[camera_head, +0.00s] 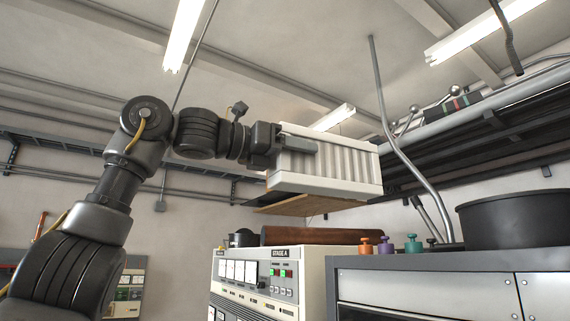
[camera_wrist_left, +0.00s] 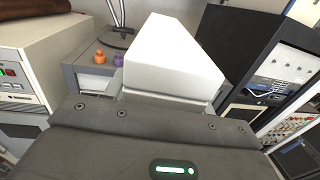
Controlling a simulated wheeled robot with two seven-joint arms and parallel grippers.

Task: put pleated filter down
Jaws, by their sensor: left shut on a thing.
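The pleated filter (camera_head: 335,165) is a white box-shaped block with a ribbed front face, held up in the air in the head view. My left gripper (camera_head: 298,146) is shut on its left end, one finger lying across the pleated face. The filter is above the cabinet tops, apart from them. In the left wrist view the filter (camera_wrist_left: 172,58) shows as a plain white block just beyond the gripper body, which hides the fingertips. My right gripper is in neither view.
Below stands the STAGE A rack (camera_head: 268,275) with a brown roll (camera_head: 320,236) on top. A grey cabinet (camera_head: 450,262) at right carries orange (camera_head: 366,246), purple (camera_head: 386,246) and green (camera_head: 413,244) knobbed weights and a black round pan (camera_head: 518,218). Pipes (camera_head: 400,140) rise behind.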

